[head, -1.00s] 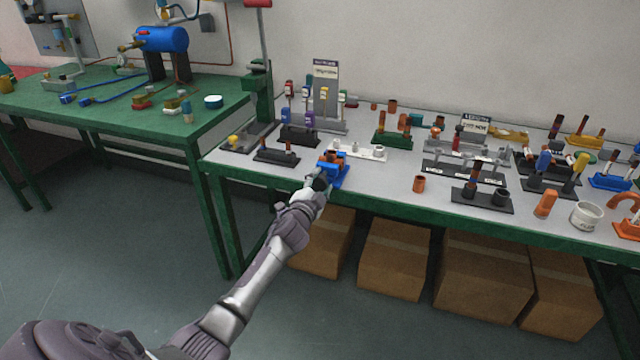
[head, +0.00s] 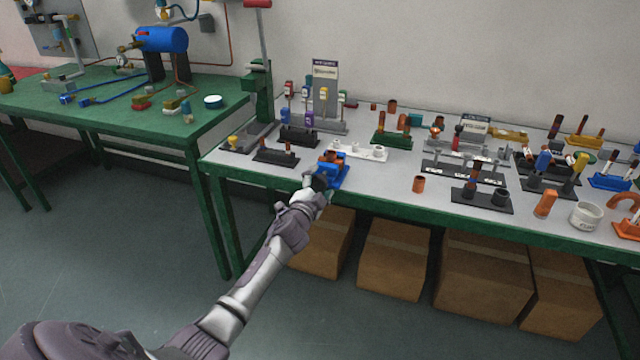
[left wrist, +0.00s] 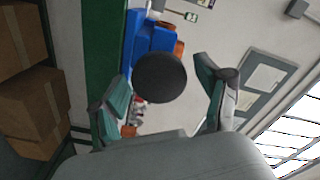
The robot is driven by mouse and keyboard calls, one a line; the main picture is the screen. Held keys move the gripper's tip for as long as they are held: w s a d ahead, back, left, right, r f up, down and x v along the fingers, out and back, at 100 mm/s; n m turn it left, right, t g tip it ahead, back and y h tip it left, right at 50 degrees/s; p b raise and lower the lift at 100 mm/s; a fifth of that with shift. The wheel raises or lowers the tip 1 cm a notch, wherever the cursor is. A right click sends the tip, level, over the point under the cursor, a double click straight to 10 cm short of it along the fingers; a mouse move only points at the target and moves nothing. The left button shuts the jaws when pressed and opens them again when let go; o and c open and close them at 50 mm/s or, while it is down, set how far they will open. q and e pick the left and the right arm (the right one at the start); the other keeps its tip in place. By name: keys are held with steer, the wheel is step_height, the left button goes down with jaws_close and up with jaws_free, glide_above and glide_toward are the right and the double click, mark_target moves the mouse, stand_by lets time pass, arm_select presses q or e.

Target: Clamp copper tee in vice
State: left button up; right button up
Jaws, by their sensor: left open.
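The blue vice (head: 338,177) stands at the front edge of the grey-topped table. The copper tee (head: 333,157) sits at the vice's jaws; I cannot tell how tightly it is held. My left gripper (head: 318,182) is at the front of the vice. In the left wrist view, the open fingers of this gripper (left wrist: 163,88) are on either side of a round black knob (left wrist: 160,78) in front of the vice (left wrist: 150,37). Orange-brown copper ends (left wrist: 179,48) show beside the blue body. Contact between fingers and knob cannot be told. My right gripper is not in view.
A white holder (head: 362,153) and a dark holder (head: 276,156) stand near the vice. A loose copper fitting (head: 419,184) stands to the right on clear tabletop. Cardboard boxes (head: 395,262) are under the table. A green lever press (head: 262,95) stands behind left.

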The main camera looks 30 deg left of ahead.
arm_select(q)
steer(key=v, duration=1.2)
steer(key=s+d+f+n+g+h+p, duration=0.1)
steer(key=s+d+f+g, duration=0.3)
steer(key=f, duration=0.7)
steer(key=s+f+n+g+p, duration=0.15)
steer(key=s+f, duration=0.45)
steer(key=f, duration=0.6)
steer(key=s+d+f+n+g+h+p, duration=0.1)
steer(key=s+d+f+g, duration=0.3)
steer(key=f, duration=0.7)
steer(key=s+d+f+n+g, duration=0.1)
steer(key=s+f, duration=0.4)
steer(key=s, duration=0.7)
steer(key=s+d+f+n+g+h+p, duration=0.1)
steer(key=s+d+f+g, duration=0.2)
steer(key=s, duration=0.9)
steer(key=s+d+f+n+g+h+p, duration=0.1)
steer(key=s+d+f+g, duration=0.2)
steer(key=s+f, duration=0.4)
steer(key=s+d, duration=0.1)
steer(key=s, duration=0.3)
steer(key=shift+s+f, duration=0.25)
steer(key=shift+s, duration=0.15)
